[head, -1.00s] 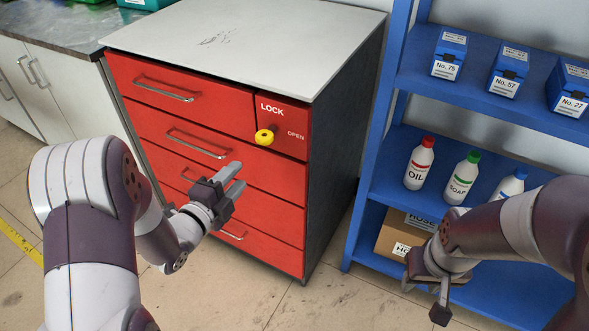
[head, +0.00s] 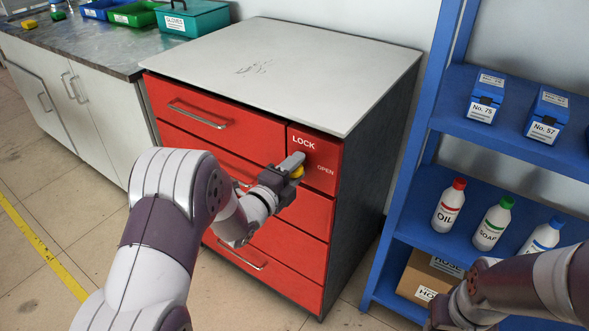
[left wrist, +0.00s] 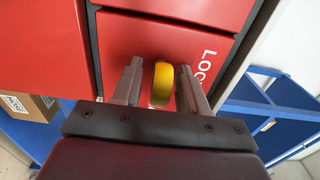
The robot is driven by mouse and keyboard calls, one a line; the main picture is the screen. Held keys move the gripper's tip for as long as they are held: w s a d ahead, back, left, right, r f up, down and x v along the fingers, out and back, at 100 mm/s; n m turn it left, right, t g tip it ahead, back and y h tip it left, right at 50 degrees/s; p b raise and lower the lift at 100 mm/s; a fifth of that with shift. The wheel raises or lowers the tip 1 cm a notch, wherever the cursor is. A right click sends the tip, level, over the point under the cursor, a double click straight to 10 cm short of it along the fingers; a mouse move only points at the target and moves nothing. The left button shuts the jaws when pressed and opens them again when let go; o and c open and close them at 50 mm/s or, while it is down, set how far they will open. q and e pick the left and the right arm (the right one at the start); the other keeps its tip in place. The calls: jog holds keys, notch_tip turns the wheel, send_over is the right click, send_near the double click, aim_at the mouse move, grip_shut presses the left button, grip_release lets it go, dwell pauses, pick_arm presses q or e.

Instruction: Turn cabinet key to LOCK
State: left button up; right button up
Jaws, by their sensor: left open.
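The red cabinet (head: 236,168) has a lock panel at its upper right marked LOCK and OPEN. The yellow key (head: 297,172) sits on this panel, mostly hidden behind my left gripper in the head view. In the left wrist view the yellow key (left wrist: 162,84) stands between the two open fingers, with a gap visible on either side. My left gripper (head: 292,166) is open around the key; it also shows in the left wrist view (left wrist: 160,88). My right arm is at the lower right, and its fingers cannot be made out clearly.
A blue shelf (head: 455,168) stands to the right with bottles, such as the OIL bottle (head: 449,207), and small blue boxes. A counter (head: 60,45) with bins stands at the left. Bare floor lies in front of the cabinet.

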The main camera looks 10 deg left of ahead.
pick_arm(q)
grip_shut()
jog(key=shift+n, duration=0.3)
jog(key=n, duration=0.3)
jog(key=shift+n, duration=0.3)
jog(key=n, duration=0.4)
jog(key=n+p, duration=0.1)
jog(key=n, duration=0.4)
jog(key=n+p, duration=0.1)
jog(key=n, duration=0.3)
jog(key=shift+n, duration=0.3)
jog(key=shift+f, duration=0.1)
